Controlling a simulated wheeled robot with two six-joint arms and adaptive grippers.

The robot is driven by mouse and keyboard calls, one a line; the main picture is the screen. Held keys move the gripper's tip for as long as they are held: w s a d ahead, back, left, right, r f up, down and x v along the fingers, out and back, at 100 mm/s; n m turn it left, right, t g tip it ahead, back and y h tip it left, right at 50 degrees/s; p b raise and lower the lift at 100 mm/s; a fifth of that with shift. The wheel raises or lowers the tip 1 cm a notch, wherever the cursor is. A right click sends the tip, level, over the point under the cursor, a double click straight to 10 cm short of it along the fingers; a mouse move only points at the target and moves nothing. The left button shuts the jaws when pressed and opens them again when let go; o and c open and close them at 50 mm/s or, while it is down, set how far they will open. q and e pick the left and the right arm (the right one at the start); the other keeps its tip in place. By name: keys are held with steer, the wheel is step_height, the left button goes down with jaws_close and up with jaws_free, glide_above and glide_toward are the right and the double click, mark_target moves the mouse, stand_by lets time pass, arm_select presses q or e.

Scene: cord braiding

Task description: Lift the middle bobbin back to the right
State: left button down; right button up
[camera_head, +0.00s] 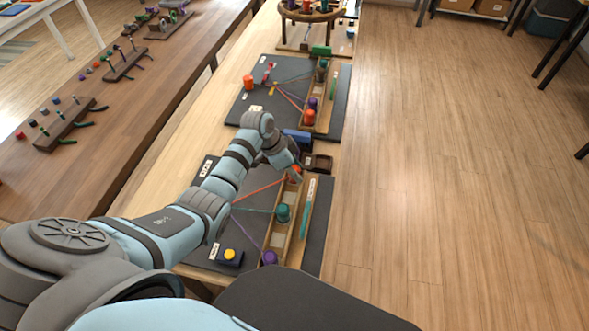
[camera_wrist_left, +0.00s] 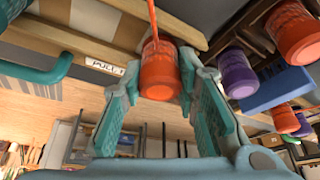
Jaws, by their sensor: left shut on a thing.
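My left gripper (camera_head: 292,166) is at the far end of the near wooden tray (camera_head: 296,243). Its two teal fingers stand on either side of an orange bobbin (camera_wrist_left: 160,72) in the left wrist view, shut on it. An orange cord runs up from this bobbin. In the head view the orange bobbin (camera_head: 296,175) is partly hidden by the gripper. A teal bobbin (camera_head: 283,213) stands in the middle of the tray with a teal cord. A purple bobbin (camera_head: 270,258) stands at the near end. My right gripper is not in view.
A teal bar (camera_head: 305,221) lies along the tray's right side. A yellow button (camera_head: 229,254) is on the dark mat's left. A second board (camera_head: 262,104) with orange and purple bobbins lies beyond. A dark brown box (camera_head: 321,163) is just past the gripper.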

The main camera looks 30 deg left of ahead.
arm_select(q)
steer(key=c, duration=1.2)
jaws_free()
steer(key=shift+o, duration=0.2)
